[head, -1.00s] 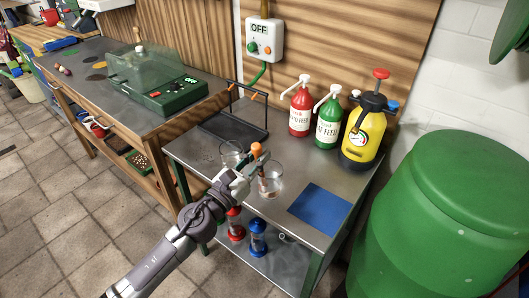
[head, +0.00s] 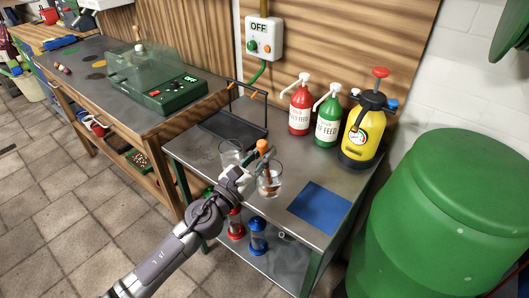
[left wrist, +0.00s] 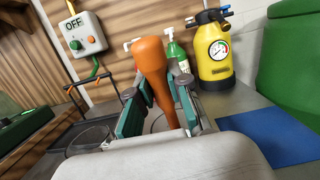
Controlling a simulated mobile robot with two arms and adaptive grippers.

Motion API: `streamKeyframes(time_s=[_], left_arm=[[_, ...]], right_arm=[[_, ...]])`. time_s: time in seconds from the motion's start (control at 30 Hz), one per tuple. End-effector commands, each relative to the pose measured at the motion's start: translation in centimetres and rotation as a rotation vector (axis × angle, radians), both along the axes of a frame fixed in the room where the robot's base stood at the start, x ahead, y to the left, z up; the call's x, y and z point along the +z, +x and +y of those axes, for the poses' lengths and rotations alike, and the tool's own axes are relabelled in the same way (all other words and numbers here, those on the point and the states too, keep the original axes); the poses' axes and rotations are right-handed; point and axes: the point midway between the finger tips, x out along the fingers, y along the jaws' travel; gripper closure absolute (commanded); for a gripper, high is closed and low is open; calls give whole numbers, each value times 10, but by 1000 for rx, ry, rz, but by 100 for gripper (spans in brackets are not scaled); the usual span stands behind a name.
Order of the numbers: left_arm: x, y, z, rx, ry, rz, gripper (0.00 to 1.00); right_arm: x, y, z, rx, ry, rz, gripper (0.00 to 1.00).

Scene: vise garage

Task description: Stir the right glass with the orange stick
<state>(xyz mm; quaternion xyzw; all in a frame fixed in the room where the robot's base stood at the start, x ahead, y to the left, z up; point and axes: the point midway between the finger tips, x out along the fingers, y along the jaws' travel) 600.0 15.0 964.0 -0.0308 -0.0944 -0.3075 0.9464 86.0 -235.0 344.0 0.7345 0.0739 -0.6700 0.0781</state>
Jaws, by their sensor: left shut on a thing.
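The orange stick (head: 263,146) is held by my left gripper (head: 254,168), its thick rounded end up. In the left wrist view the stick (left wrist: 153,62) stands between the two green-padded fingers (left wrist: 158,108), which are shut on it. The right glass (head: 271,184) is clear and stands on the metal table, just right of the gripper. The stick's lower part shows within the glass outline and appears to be inside it; its tip is hard to make out. The left glass (head: 230,152) stands behind and left of the gripper. My right gripper is not in view.
A blue mat (head: 320,207) lies right of the glasses. Red (head: 300,112) and green (head: 327,122) pump bottles and a yellow sprayer (head: 364,135) stand behind. A black rack (head: 235,130) is at the back left. A green barrel (head: 440,220) stands right of the table.

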Motion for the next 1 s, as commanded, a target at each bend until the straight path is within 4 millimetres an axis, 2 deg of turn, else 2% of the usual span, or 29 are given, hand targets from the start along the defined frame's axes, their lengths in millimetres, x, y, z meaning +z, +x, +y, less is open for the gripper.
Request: streamKeyframes(time_s=[0.17,1.0], left_arm=[[7,-1,1,0,0,0,100],[74,-12,8,-1,1,-1,100]], right_arm=[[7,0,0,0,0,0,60],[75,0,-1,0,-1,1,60]])
